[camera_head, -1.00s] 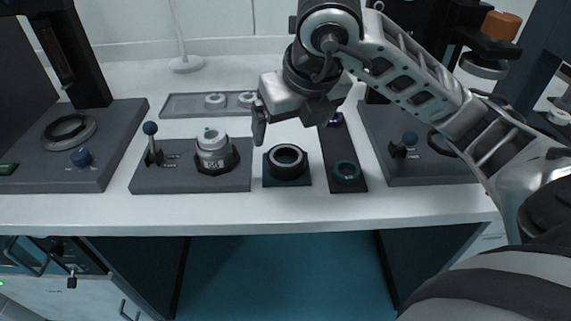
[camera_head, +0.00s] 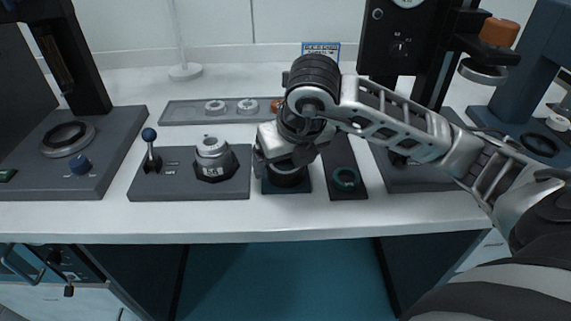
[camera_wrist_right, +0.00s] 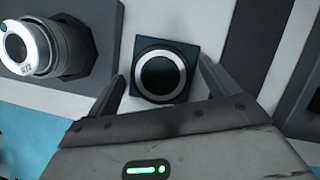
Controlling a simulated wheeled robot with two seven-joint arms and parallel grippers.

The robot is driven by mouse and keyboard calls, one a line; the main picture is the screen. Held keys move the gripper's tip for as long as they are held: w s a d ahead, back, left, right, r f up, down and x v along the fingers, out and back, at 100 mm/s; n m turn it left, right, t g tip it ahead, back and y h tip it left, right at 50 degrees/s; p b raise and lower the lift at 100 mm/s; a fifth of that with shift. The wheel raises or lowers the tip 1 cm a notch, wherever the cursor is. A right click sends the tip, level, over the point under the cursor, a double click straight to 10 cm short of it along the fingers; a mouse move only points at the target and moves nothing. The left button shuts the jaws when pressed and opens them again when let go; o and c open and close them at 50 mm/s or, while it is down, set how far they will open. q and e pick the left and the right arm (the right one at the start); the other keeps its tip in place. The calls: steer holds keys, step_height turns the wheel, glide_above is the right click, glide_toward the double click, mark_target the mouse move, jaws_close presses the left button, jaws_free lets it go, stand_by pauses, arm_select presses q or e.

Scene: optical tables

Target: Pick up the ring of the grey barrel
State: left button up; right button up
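A round dark barrel with a grey ring (camera_wrist_right: 162,75) around its top stands on a small dark square base (camera_wrist_right: 186,50), seen from above in the right wrist view. In the head view the barrel (camera_head: 288,180) is mostly hidden behind my right gripper (camera_head: 282,164). In the wrist view the two fingers of my right gripper (camera_wrist_right: 163,88) are apart, one on each side of the barrel, with nothing between them that they touch. I cannot tell how far above the ring the fingertips are. My left gripper is not in view.
A panel (camera_head: 140,182) with a blue-knobbed lever and a silver dial (camera_head: 212,152) stands close to the left. A dark strip with a green ring (camera_head: 345,178) lies close to the right. A grey tray (camera_head: 180,112) with small round parts lies behind.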

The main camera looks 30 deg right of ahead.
steer(key=c, duration=0.8)
steer(key=shift+r, duration=0.15)
